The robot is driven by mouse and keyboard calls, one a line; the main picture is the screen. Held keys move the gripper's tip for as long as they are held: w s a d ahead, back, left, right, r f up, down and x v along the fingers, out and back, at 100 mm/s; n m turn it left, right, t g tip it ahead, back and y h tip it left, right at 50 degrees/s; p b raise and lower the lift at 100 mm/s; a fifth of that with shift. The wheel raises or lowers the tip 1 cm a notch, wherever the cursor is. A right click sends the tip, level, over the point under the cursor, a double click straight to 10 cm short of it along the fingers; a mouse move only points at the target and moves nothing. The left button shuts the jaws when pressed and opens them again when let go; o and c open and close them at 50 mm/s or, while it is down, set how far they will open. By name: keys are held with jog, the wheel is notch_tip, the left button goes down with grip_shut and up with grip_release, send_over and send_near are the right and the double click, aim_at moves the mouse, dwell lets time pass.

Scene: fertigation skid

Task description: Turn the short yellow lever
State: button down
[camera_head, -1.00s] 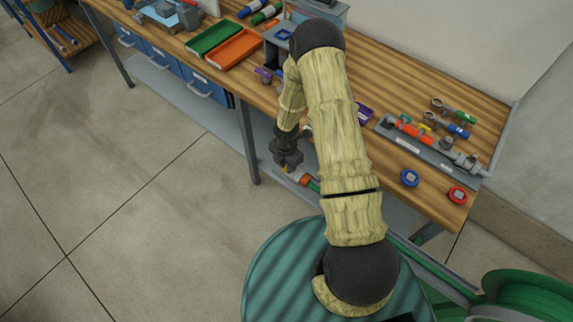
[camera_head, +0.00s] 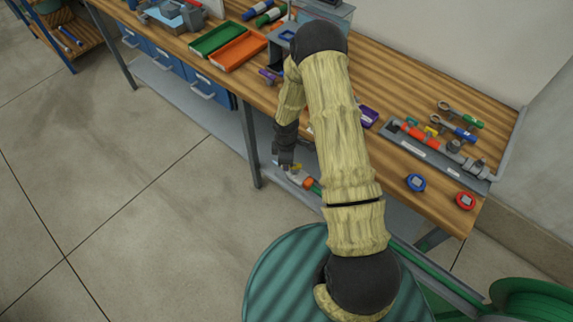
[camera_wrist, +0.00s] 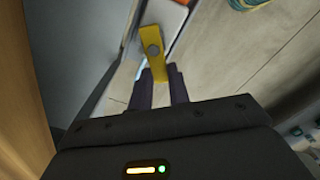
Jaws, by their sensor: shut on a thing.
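The short yellow lever (camera_wrist: 152,40) is in the wrist view, fixed by a grey round bolt head. Its near end lies between the fingertips of my gripper (camera_wrist: 159,73), which is shut on it. In the head view my gripper (camera_head: 287,166) reaches below the bench's front edge. A small part of the yellow lever (camera_head: 298,167) shows just right of the fingers. It sits on a pale fitting joined to an orange collar (camera_head: 308,182) and a green pipe. My arm hides part of the pipe.
The wooden bench (camera_head: 385,75) stands directly above and behind my gripper. A bench leg (camera_head: 250,150) is close on its left. On the bench lie a grey tray (camera_head: 415,150) with fittings, and green (camera_head: 215,38) and orange (camera_head: 238,50) trays. The floor at left is clear.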

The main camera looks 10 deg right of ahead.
jog(key=shift+w+d+m+b, duration=0.2)
jog(key=shift+w+m+b, duration=0.15)
jog(key=shift+m, duration=0.9)
jog(key=shift+w+d+m+b, duration=0.2)
jog(key=shift+m+b, duration=0.2)
jog(key=shift+m, duration=0.9)
jog(key=shift+w+d+m+b, duration=0.2)
jog(key=shift+w+m+b, duration=0.15)
jog(key=shift+m, duration=0.9)
jog(key=c, duration=1.3)
grip_release()
jog(key=shift+r, duration=0.1)
notch_tip(320, 180, up, 17)
jog(key=shift+r+b, duration=0.15)
jog(key=shift+b, duration=0.6)
